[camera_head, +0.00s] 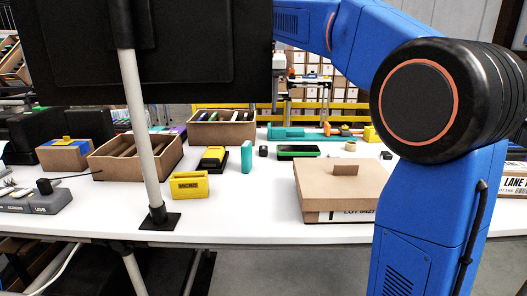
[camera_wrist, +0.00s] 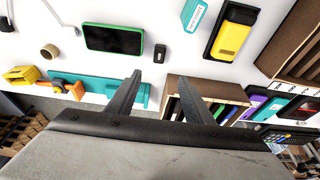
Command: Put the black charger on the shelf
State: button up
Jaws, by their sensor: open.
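A small black block (camera_head: 263,151), possibly the charger, lies on the white table left of the green-edged phone. It also shows in the wrist view (camera_wrist: 133,42), beyond the left fingertip. A black plug with a cable (camera_head: 45,186) stands on a grey block at the far left. My gripper (camera_wrist: 160,88) is open and empty above the table's back part. The black panel hides it in the head view. I cannot tell which surface is the shelf.
A black panel (camera_head: 150,60) on a pole (camera_head: 143,130) blocks the head view. A closed carton (camera_head: 340,187) stands at front right. Crates (camera_head: 135,168), a yellow-black device (camera_head: 213,158), a teal box (camera_head: 247,157) and the phone (camera_head: 297,152) occupy the table. The front middle is clear.

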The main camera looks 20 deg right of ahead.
send_over(263, 148)
jog(key=s, duration=0.1)
jog(key=f, duration=1.1)
jog(key=shift+s+a+f, duration=0.1)
jog(key=shift+a+f, duration=0.05)
jog(key=shift+a, duration=0.05)
jog(key=shift+s+x, duration=0.2)
jog(key=shift+x, duration=2.4)
jog(key=shift+c, duration=0.4)
grip_shut()
notch_tip(263, 148, up, 10)
